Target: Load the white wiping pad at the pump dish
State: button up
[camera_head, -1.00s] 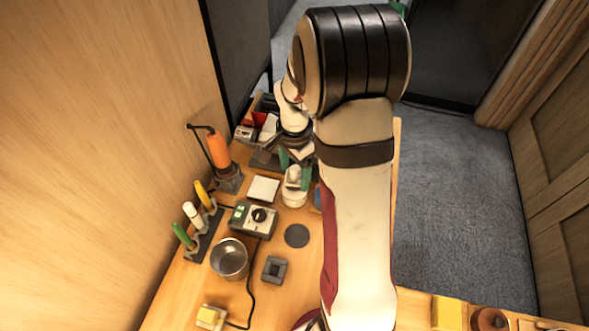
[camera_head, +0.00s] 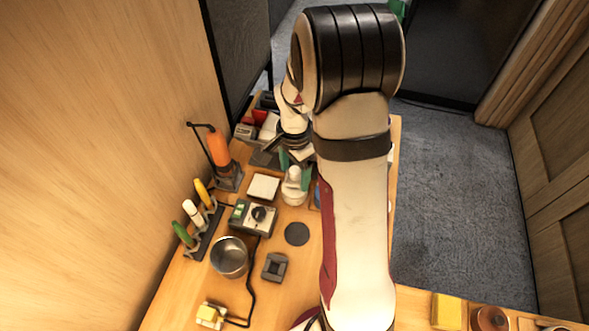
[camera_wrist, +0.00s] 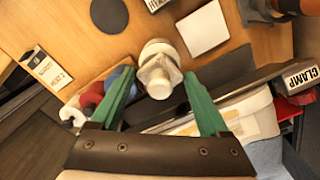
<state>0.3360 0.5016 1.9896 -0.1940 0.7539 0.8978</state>
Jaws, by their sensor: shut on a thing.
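My gripper (camera_wrist: 160,76) has two green fingers, shut on a pale piece with a faceted collar and a short stem, the white wiping pad (camera_wrist: 159,84). The pad's wiping face is hidden. Beyond it in the wrist view is a rounded white thing, the pump dish (camera_wrist: 155,48). The pump dish (camera_head: 292,197) also shows in the head view, just below my gripper (camera_head: 296,172). The pad and the dish overlap in both views, so I cannot tell whether they touch.
A white square plate (camera_head: 263,187) and a control box (camera_head: 254,217) lie left of the dish. A dark disc (camera_head: 297,234) and a metal cup (camera_head: 229,258) are nearer. In the wrist view a bar labelled CLAMP (camera_wrist: 302,78) lies right, and blue and red rolls (camera_wrist: 90,98) lie left.

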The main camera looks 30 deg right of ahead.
aim_at(294, 170)
jog(key=shift+f, duration=0.4)
dwell(0.7)
jog(key=shift+r, duration=3.55)
